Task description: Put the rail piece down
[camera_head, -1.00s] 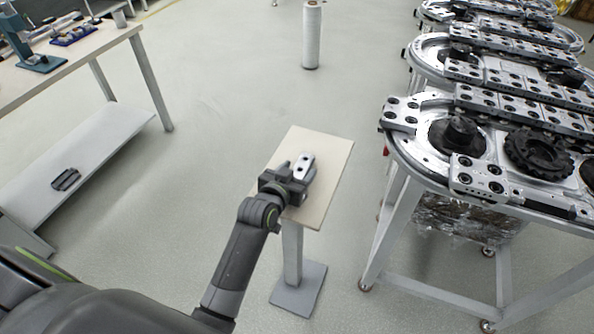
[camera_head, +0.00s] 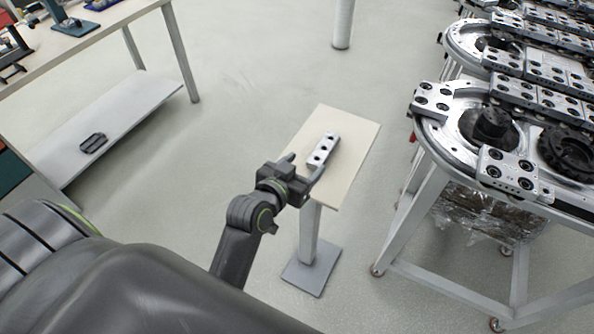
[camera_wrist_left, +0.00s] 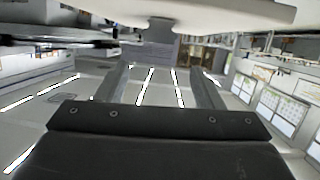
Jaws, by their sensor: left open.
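The rail piece (camera_head: 323,150), a short light-grey metal block with dark holes, lies on the small beige-topped stand (camera_head: 352,137). My left gripper (camera_head: 306,166) is open at the near left edge of the stand top. Its two fingers are spread apart, just short of the rail piece's near end, with nothing between them. In the left wrist view the open fingers (camera_wrist_left: 163,85) are empty, and a pale surface crosses the top of the picture. The rail piece cannot be made out there. My right gripper is not in view.
The ring track (camera_head: 480,140) on its metal frame stands to the right, with rail blocks and dark round parts. A workbench (camera_head: 95,30) with a lower shelf is at the upper left. A white roll (camera_head: 343,22) stands behind. Open floor surrounds the stand.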

